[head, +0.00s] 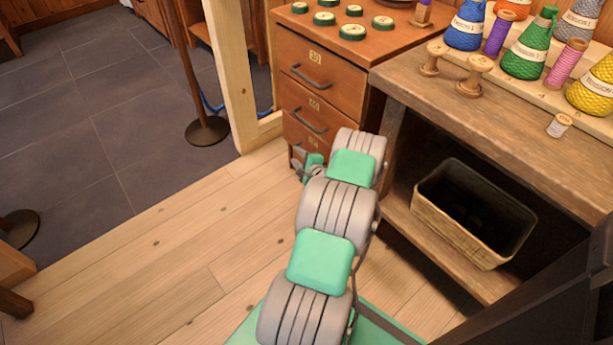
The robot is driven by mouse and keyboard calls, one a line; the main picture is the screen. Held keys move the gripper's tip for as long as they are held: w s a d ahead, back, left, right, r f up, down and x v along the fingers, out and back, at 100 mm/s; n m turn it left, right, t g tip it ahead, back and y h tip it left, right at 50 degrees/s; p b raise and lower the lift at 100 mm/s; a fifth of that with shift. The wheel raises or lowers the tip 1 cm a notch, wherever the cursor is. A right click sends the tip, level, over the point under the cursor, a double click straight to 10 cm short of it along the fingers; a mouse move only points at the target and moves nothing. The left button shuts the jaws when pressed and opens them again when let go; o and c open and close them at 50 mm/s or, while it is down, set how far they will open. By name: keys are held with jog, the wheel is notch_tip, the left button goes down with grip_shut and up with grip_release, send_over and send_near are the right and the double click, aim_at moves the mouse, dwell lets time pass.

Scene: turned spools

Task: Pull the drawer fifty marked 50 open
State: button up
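A wooden drawer cabinet (289,84) stands at the upper middle in the head view. Its top drawer (340,86) has a label that looks like 30. The middle drawer (335,112) has a label that I cannot read surely. Part of a third, lower drawer (293,132) shows, its label mostly hidden by my arm. I cannot confirm which one is marked 50. The upper two drawers look shut and have dark bar handles. My gripper (301,170) is low in front of the third drawer, mostly hidden behind my arm. Its fingers and any contact with a handle cannot be made out.
A workbench (425,92) stands close on the right, with spools and yarn cones on top and a wicker basket (450,225) on its lower shelf. A post on a round base (207,132) stands left of the cabinet. The wooden floor (170,250) at left is clear.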

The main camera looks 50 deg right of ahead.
jog(key=s+d+f+m+h, duration=0.2)
jog(key=s+d+f+m, duration=0.1)
jog(key=s+f, duration=0.2)
jog(key=b+x, duration=0.1)
jog(key=x, duration=0.1)
jog(key=b+x, duration=0.1)
jog(key=x, duration=0.1)
jog(key=b+x, duration=0.1)
jog(key=x, duration=0.1)
jog(key=shift+w+d+f, duration=0.15)
jog(key=shift+w+f, duration=0.05)
jog(key=shift+f, duration=0.2)
jog(key=shift+w+d, duration=0.3)
jog(key=shift+w, duration=0.15)
jog(key=shift+c, duration=0.5)
grip_shut()
